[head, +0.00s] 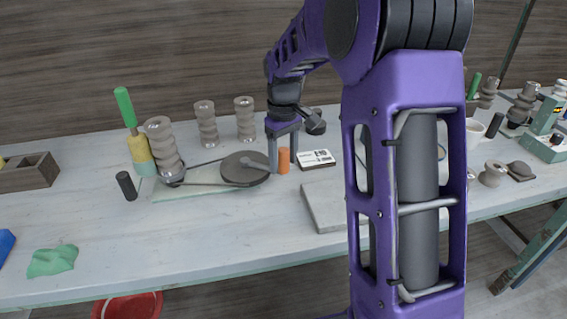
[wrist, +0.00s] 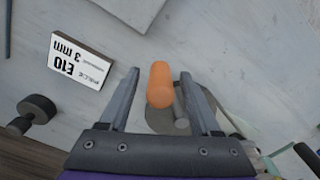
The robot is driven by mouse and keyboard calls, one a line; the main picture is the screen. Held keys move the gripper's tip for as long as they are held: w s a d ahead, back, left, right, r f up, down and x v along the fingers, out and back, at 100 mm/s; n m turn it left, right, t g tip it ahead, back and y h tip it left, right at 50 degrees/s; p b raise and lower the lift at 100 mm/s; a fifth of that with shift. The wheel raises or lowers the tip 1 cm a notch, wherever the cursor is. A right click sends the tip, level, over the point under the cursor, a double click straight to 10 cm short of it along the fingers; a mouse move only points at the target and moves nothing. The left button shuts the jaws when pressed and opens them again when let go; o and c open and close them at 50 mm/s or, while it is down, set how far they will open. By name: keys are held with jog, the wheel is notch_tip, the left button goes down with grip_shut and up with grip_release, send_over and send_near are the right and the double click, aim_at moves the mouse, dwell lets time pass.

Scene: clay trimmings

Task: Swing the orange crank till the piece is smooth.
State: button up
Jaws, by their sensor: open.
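The orange crank handle (head: 283,161) stands upright at the right edge of a dark grey wheel (head: 243,168), joined to it by a short arm. A belt runs left from the wheel to the base of a beige ribbed clay piece (head: 163,147), whose sides bulge in rings. My gripper (head: 283,150) points down over the handle. In the wrist view the orange handle (wrist: 160,86) sits between the open fingers of my gripper (wrist: 158,74), with a gap visible on each side. The wheel (wrist: 165,119) is partly hidden behind the handle and right finger.
A label block (head: 316,159) lies just right of the handle, and a grey slab (head: 324,206) is nearer the front. More ribbed pieces (head: 206,124) stand behind. The front tabletop is mostly clear.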

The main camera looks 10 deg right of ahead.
jog(key=shift+f, duration=0.4)
grip_shut()
dwell(1.2)
